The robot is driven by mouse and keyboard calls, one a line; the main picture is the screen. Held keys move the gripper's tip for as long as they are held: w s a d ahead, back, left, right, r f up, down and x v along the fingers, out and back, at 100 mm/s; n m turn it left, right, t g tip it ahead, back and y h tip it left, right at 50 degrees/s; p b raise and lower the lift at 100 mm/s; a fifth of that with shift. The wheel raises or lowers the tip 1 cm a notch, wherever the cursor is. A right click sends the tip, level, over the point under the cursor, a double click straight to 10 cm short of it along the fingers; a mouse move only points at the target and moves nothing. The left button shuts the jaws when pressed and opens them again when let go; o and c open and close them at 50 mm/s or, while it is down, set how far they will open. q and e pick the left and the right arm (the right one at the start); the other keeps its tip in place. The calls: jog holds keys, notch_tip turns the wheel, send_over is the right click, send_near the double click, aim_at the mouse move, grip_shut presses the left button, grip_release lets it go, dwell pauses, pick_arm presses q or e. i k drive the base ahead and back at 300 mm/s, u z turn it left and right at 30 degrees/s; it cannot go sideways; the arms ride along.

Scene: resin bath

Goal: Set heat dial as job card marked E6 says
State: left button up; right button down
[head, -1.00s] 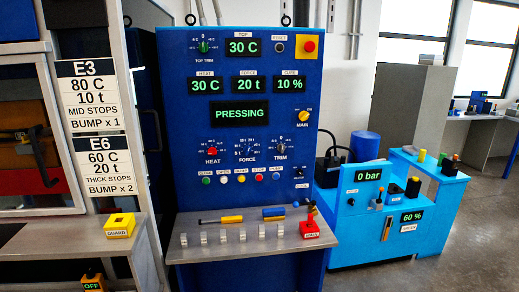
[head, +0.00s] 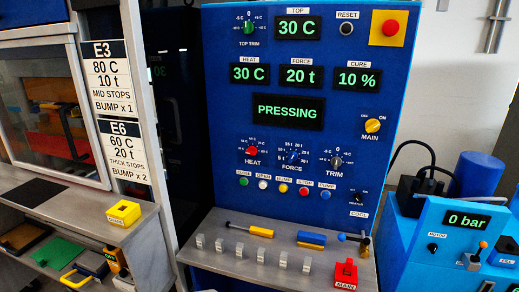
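The job card marked E6 (head: 125,150) hangs on the post at the left, below the E3 card (head: 112,78). It reads 60 C, 20 t, thick stops, bump x 2. The red heat dial (head: 252,151) is on the blue panel, left of the blue force dial (head: 293,157) and the dark trim dial (head: 336,161). The heat display (head: 249,73) reads 30 C and the force display (head: 301,76) reads 20 t. The heat dial's exact pointer setting is too small to read. Neither of my grippers is in view.
Below the dials is a row of buttons, including a green one (head: 244,181). A steel shelf (head: 225,268) juts out with several switches, screwdrivers and a red main block (head: 345,274). A yellow guard block (head: 123,213) sits on the left ledge. A blue pump unit (head: 440,262) stands right.

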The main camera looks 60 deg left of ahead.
aim_at(252, 150)
jog(key=u, duration=0.6)
jog(key=i, duration=0.75)
jog(key=u, duration=0.8)
